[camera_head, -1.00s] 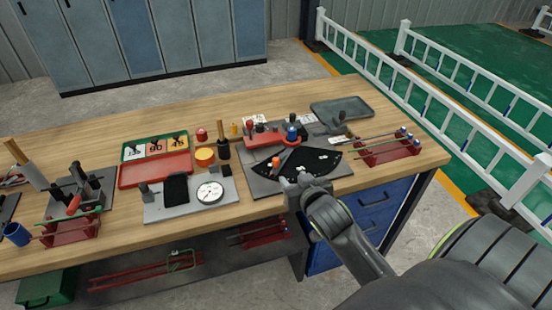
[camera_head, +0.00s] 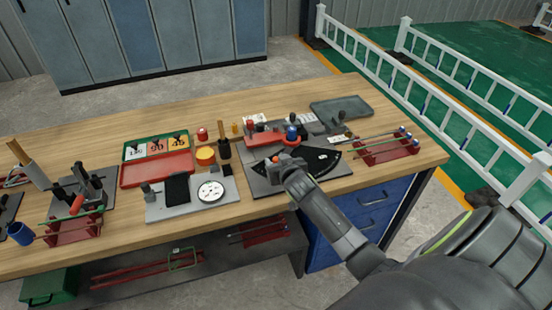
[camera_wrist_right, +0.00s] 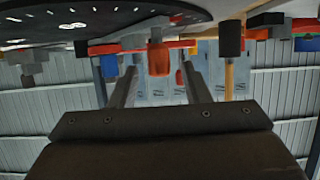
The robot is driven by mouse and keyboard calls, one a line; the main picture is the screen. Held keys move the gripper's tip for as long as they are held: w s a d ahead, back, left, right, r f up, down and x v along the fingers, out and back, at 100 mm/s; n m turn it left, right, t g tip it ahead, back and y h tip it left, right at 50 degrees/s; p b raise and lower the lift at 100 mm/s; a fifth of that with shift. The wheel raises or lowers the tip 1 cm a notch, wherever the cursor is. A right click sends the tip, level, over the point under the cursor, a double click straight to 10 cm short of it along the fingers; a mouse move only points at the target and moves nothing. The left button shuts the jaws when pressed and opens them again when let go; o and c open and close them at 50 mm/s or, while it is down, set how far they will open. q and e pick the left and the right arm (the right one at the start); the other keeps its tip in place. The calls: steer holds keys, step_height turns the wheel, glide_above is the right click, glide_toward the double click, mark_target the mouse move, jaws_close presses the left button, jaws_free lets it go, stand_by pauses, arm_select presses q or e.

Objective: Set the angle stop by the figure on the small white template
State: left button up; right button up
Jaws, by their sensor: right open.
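The black fan-shaped plate (camera_head: 325,160) with small holes lies on a grey base (camera_head: 258,181) at the right of the bench. An orange-red knob (camera_head: 275,159) stands at its left side; in the right wrist view the orange knob (camera_wrist_right: 158,60) appears between the fingers, beyond their tips. My right gripper (camera_head: 285,164) is over the plate's left part, beside the knob, open and empty. The right wrist view shows its two spread fingers (camera_wrist_right: 157,82). My left gripper is out of view.
A red rack with bars (camera_head: 388,150) and a grey tray (camera_head: 341,108) are at the right. The back left of the bench is clear.

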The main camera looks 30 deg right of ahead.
steer(key=shift+x, duration=1.1)
jaws_close()
